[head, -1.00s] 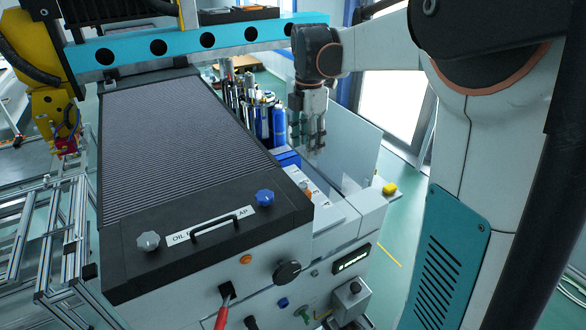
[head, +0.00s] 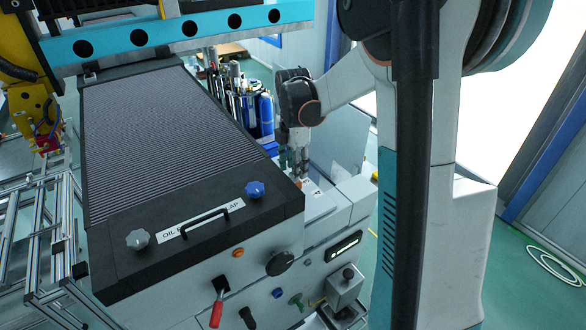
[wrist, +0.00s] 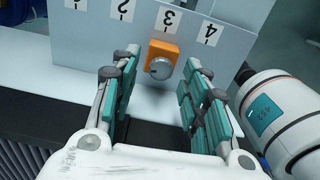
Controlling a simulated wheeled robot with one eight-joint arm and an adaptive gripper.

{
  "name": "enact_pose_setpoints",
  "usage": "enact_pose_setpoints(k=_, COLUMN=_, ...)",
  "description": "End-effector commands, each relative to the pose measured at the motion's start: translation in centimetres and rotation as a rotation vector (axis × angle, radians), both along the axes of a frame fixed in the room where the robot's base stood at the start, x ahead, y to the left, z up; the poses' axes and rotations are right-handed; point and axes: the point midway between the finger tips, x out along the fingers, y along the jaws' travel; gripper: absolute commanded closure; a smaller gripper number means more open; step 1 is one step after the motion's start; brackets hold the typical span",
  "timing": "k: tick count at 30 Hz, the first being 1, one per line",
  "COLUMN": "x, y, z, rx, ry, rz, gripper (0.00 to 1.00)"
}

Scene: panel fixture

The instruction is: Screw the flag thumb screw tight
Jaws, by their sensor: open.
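In the wrist view a grey round knob (wrist: 159,68) sits on an orange square block (wrist: 165,51) on the grey panel, below the label "3". A paler line or edge shows on its face. It seems to be the thumb screw, but a flag shape is not clear. My gripper (wrist: 160,73) is open and empty, its teal-padded fingers on either side of the block in the picture. I cannot tell how far the tips are from the knob. In the head view my gripper (head: 294,168) points down at the machine's far right part, and the screw cannot be made out.
Labels "2" (wrist: 123,8) and "4" (wrist: 210,34) flank the block. The machine's black ribbed cover (head: 165,145) lies left of my arm. A blue knob (head: 255,189), a grey knob (head: 138,239) and a black handle (head: 205,222) stand up from it. Blue cylinders (head: 266,112) stand behind.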

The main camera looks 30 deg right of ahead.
Motion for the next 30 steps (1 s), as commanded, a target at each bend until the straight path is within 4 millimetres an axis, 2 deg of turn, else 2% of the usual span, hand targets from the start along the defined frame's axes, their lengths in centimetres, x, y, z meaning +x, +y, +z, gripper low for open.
enact_pose_setpoints(k=4, x=0.01, y=0.00, z=-0.89, rx=0.000, ry=0.000, rz=0.000, gripper=0.58)
enact_pose_setpoints(k=13, x=-0.01, y=0.00, z=-1.06, rx=0.000, ry=0.000, rz=0.000, gripper=0.58)
enact_pose_setpoints(k=18, x=-0.01, y=0.00, z=-1.04, rx=0.000, ry=0.000, rz=0.000, gripper=0.97)
enact_pose_setpoints(k=19, x=-0.01, y=0.00, z=-1.04, rx=0.000, ry=0.000, rz=0.000, gripper=1.00)
enact_pose_setpoints(k=30, x=-0.01, y=-0.02, z=-1.08, rx=0.000, ry=0.000, rz=-0.032, gripper=1.00)
